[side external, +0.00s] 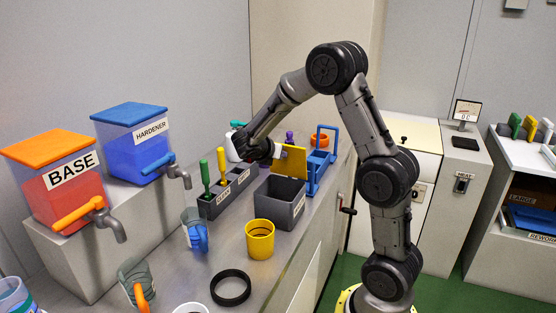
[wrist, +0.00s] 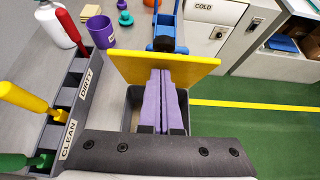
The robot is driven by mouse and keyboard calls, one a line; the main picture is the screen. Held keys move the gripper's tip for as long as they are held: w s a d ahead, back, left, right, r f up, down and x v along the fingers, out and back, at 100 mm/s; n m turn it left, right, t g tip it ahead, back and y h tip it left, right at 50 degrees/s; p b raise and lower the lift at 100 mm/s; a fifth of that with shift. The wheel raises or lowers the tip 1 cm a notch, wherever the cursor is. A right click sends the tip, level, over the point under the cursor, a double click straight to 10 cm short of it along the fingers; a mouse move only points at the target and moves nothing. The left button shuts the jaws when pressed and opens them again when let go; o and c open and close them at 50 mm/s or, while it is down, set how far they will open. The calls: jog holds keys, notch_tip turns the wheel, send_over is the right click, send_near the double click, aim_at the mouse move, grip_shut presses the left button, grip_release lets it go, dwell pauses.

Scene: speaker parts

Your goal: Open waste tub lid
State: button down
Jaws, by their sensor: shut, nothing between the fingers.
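The waste tub (side external: 280,203) is a dark grey open box on the bench, and its inside shows. Its yellow lid (side external: 292,160) stands raised, roughly upright, at the tub's back edge. In the wrist view the lid (wrist: 205,68) spans the picture beyond my fingers, with the grey tub (wrist: 133,100) below. My gripper (side external: 272,151) is at the lid in the side view. Its purple fingers (wrist: 161,80) are shut together with nothing between them, and their tips are up against or very near the lid; I cannot tell whether they touch.
A grey tool holder (side external: 228,193) marked CLEAN and DIRTY, with colored-handled tools, stands left of the tub. A blue rack (side external: 322,165) stands behind it. A yellow cup (side external: 260,239) and black ring (side external: 231,288) are in front. BASE (side external: 62,185) and HARDENER (side external: 135,140) dispensers stand left.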

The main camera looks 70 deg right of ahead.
jog(key=d, duration=0.1)
jog(key=d+r, duration=0.1)
jog(key=d, duration=0.1)
jog(key=shift+r, duration=0.15)
